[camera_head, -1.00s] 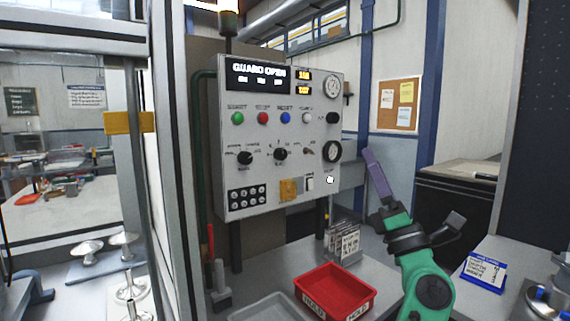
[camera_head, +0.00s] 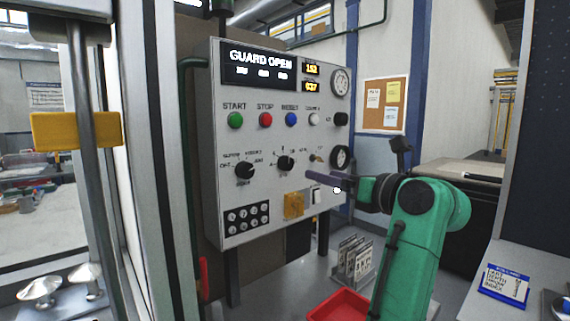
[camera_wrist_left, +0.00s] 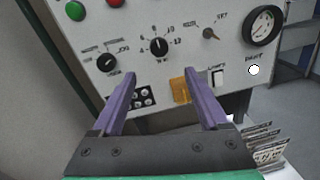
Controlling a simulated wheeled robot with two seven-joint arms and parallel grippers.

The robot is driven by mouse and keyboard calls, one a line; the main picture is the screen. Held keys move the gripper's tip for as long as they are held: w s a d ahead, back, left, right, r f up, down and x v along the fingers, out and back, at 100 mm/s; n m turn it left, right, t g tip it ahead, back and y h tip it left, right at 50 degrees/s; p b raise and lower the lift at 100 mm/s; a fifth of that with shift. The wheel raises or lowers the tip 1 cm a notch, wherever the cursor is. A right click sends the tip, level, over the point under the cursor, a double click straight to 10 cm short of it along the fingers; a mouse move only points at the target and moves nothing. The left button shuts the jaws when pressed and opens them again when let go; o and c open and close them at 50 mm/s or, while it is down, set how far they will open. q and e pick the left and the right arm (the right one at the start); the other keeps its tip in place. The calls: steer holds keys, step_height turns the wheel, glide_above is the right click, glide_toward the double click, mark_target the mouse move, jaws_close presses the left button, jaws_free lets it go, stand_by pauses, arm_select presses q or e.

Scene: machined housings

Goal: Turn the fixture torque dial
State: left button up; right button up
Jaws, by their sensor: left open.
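The dial that seems to be the torque dial is a round black knob (camera_head: 286,163) with a numbered scale, on the grey control panel. In the left wrist view the knob (camera_wrist_left: 159,46) sits just beyond the gap between my fingers. My left gripper (camera_head: 311,177) points at the panel from the right, slightly below the knob. In the left wrist view the gripper (camera_wrist_left: 160,77) shows two purple fingers spread wide with nothing between them. The fingers appear apart from the knob. My right gripper is in neither current view.
A similar black selector knob (camera_head: 244,170) is left of the dial, and a small toggle (camera_head: 317,158) is right of it. Coloured buttons (camera_head: 265,119) run above. A yellow plate (camera_head: 293,205) is below. A red bin (camera_head: 340,306) and a rack (camera_head: 353,259) stand lower down.

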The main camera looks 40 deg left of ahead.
mark_target(289, 164)
arm_select(q)
steer(key=a+p, duration=0.1)
steer(key=a, duration=0.3)
steer(key=w+a+p, duration=0.1)
steer(key=a, duration=0.3)
steer(key=w+a+p, duration=0.1)
steer(key=a, duration=0.3)
steer(key=shift+r+p, duration=0.15)
steer(key=shift+p, duration=0.25)
steer(key=shift+a, duration=0.1)
arm_select(e)
steer(key=r, duration=0.2)
steer(key=d+r, duration=0.1)
steer(key=r, duration=0.1)
steer(key=shift+s+d+r, duration=0.1)
arm_select(q)
steer(key=shift+c, duration=0.3)
jaws_close()
arm_select(e)
steer(key=shift+d, duration=0.3)
